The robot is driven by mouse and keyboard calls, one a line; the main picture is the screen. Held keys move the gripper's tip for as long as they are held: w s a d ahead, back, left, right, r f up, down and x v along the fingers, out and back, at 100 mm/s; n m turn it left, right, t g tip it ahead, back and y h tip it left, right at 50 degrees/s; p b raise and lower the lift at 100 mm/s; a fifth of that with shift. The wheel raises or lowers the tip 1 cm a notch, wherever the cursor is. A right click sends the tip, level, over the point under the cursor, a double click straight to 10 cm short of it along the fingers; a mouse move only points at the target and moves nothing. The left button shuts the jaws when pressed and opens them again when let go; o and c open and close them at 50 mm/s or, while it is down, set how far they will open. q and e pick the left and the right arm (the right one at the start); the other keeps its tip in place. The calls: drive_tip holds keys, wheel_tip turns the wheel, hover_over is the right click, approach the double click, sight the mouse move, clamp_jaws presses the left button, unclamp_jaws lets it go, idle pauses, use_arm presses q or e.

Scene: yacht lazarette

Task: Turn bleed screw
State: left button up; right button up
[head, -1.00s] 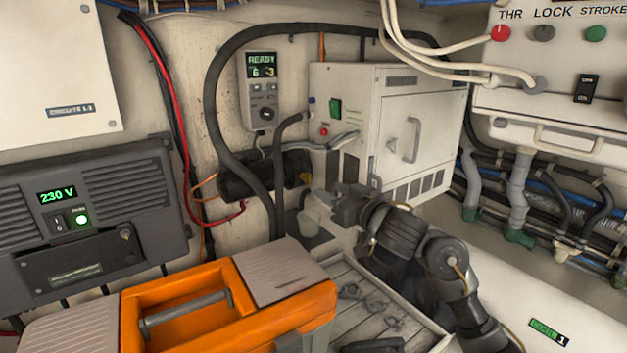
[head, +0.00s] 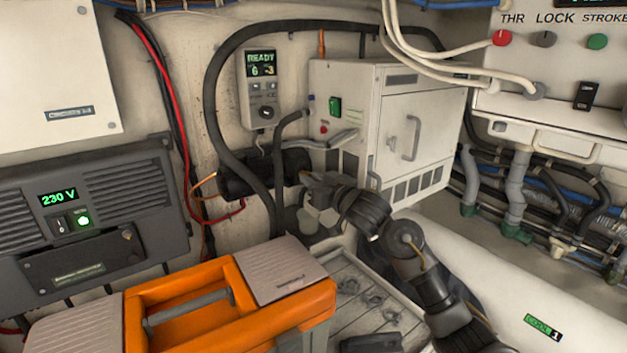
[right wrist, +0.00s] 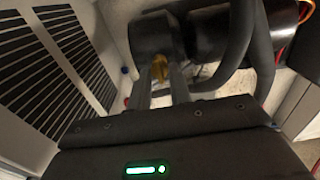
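The bleed screw is a small brass-yellow piece (right wrist: 160,68) on the end of a black cylinder (right wrist: 155,36). The cylinder is mounted low on the back wall and also shows in the head view (head: 245,175). My right gripper (head: 306,182) is at the right end of the cylinder and hides the screw in the head view. In the right wrist view its two fingers (right wrist: 161,78) point at the screw, one on each side, with a gap between them. I cannot tell whether they touch it. My left gripper is not in view.
A white cabinet (head: 415,125) stands right of the cylinder. Thick black hoses (head: 212,110) loop around it. A pale cup (head: 307,221) is below my gripper. An orange toolbox (head: 230,320) and a slatted tray (head: 375,285) are in front.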

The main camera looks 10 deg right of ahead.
clamp_jaws()
